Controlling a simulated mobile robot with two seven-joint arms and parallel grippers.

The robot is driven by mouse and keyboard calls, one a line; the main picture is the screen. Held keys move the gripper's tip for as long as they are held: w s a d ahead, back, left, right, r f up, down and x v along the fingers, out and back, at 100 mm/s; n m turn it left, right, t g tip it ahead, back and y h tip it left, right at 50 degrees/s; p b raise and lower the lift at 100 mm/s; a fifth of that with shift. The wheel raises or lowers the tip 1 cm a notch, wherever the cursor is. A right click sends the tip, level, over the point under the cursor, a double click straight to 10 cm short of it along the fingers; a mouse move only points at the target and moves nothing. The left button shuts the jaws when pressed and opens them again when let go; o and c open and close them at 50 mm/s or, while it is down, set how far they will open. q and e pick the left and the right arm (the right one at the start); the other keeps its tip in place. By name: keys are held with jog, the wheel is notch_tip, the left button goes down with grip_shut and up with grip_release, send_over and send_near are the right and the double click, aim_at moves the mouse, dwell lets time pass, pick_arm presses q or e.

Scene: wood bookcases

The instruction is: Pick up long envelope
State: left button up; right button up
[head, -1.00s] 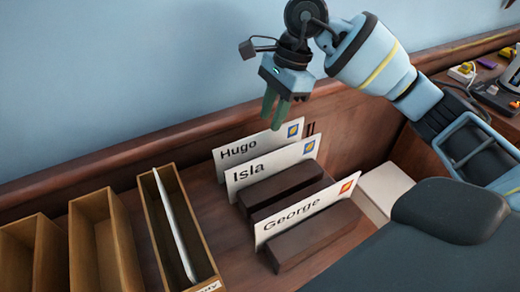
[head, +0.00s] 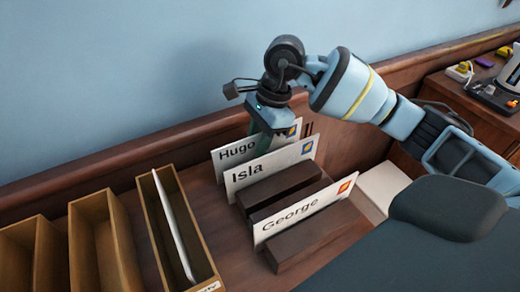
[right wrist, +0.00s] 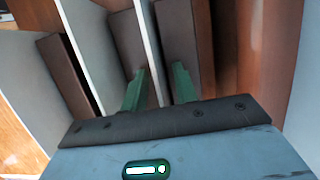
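Three white envelopes stand upright in dark slotted holders: Hugo (head: 228,158) at the back, Isla (head: 272,167) in front of it, and George (head: 308,214) nearest. Which one is the long envelope I cannot tell. My right gripper (head: 268,128) is down at the top edge of the Hugo envelope, pointing downward. In the right wrist view, my green fingers (right wrist: 158,88) are apart, one on each side of a thin white envelope edge (right wrist: 150,45), with small gaps. The fingertips are mostly hidden in the head view. My left gripper is out of view.
Open wooden boxes (head: 103,240) stand at the left; one (head: 150,222) holds an upright white envelope (head: 174,225). The wall and a wood ledge (head: 120,168) rise behind the Hugo envelope. A white block (head: 385,188) lies right of the holders.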

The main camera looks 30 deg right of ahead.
grip_shut()
notch_tip(320, 180, up, 10)
jog(key=shift+r, duration=0.1)
dwell(0.5)
